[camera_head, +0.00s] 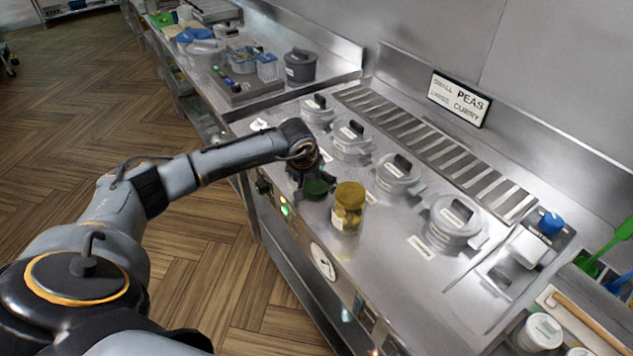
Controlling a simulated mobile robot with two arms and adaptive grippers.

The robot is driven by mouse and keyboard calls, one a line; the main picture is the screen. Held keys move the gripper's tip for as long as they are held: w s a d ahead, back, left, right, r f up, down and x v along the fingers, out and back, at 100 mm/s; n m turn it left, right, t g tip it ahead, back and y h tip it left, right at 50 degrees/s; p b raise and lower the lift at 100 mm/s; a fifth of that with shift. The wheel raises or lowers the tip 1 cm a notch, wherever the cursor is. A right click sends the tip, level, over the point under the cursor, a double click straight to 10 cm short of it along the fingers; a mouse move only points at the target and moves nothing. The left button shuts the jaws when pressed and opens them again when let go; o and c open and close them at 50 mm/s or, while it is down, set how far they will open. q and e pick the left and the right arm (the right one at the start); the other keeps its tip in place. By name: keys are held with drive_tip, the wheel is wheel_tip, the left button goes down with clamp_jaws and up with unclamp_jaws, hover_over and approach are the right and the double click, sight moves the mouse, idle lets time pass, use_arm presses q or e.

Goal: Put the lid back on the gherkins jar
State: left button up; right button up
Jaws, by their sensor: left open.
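The gherkins jar (346,217) stands upright near the front edge of the steel range, clear with yellow-green contents. Its top is mustard-coloured; I cannot tell whether that is a cover or the open mouth. A small dark green round piece (318,188), which looks like a lid, lies on the steel just left of the jar. My left gripper (312,184) is open, pointing down close over this green piece, which its fingers partly hide. I cannot tell whether they touch it. My right gripper is not in view.
Several lidded steel pots (397,172) are set in a row behind the jar. A slotted grille (435,150) and a sign (459,98) are at the back. Bare steel lies right of the jar.

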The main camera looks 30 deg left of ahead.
use_arm(q)
drive_tip(key=shift+x, duration=0.8)
drive_tip(key=shift+r, duration=0.1)
drive_tip(key=c, duration=1)
drive_tip(key=shift+o, duration=0.2)
drive_tip(key=shift+r, duration=0.1)
